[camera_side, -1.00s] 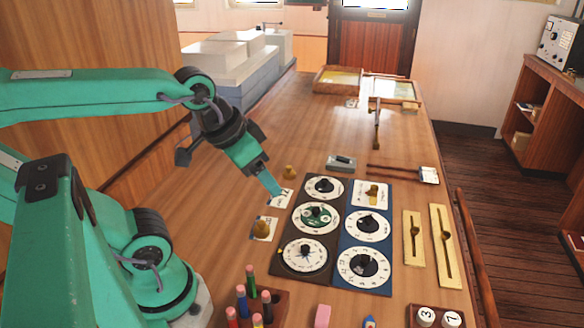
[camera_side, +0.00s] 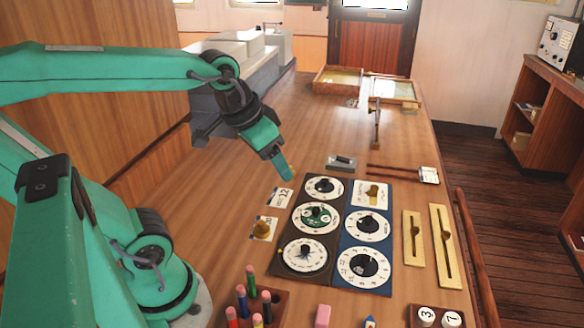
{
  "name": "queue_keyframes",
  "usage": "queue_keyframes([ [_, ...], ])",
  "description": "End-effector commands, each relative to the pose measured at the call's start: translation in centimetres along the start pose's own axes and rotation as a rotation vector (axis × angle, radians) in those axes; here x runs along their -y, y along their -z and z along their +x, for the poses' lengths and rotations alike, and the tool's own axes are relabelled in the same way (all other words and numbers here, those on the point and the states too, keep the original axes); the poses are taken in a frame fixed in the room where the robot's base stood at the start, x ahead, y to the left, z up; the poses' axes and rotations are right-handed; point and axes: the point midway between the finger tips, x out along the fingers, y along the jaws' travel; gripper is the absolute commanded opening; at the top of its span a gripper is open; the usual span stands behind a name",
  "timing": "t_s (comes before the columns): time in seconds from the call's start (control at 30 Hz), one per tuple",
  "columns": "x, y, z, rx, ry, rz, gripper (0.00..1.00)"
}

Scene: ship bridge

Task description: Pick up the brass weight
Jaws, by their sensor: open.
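A small brass weight (camera_side: 291,171) stands on the wooden desk, mostly hidden behind my gripper's tip. My gripper (camera_side: 286,173) points down at it and overlaps it in the picture; I cannot tell whether they touch. The jaws are open, but the gap between them is hard to make out from this side. A second brass piece (camera_side: 262,229) sits on a white-and-blue card marked 20, nearer the camera and apart from my gripper. Another card (camera_side: 283,197), marked 12, lies bare between the two.
A dark panel with several white dials (camera_side: 324,188) lies right of the weight. A grey block (camera_side: 341,162) lies behind it, and a thin upright stand (camera_side: 377,125) is farther back. A pen holder (camera_side: 277,303) stands in front. The desk left of the cards is clear.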

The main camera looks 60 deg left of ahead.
Motion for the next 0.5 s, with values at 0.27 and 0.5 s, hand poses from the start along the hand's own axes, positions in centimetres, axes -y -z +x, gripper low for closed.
queue_keyframes([
  [0.27, 2.8, 4.7, 1.7, 0.076, 0.03, -0.038, 0.65],
  [0.5, 5.8, 8.3, 4.0, 0.14, 0.048, -0.07, 0.65],
])
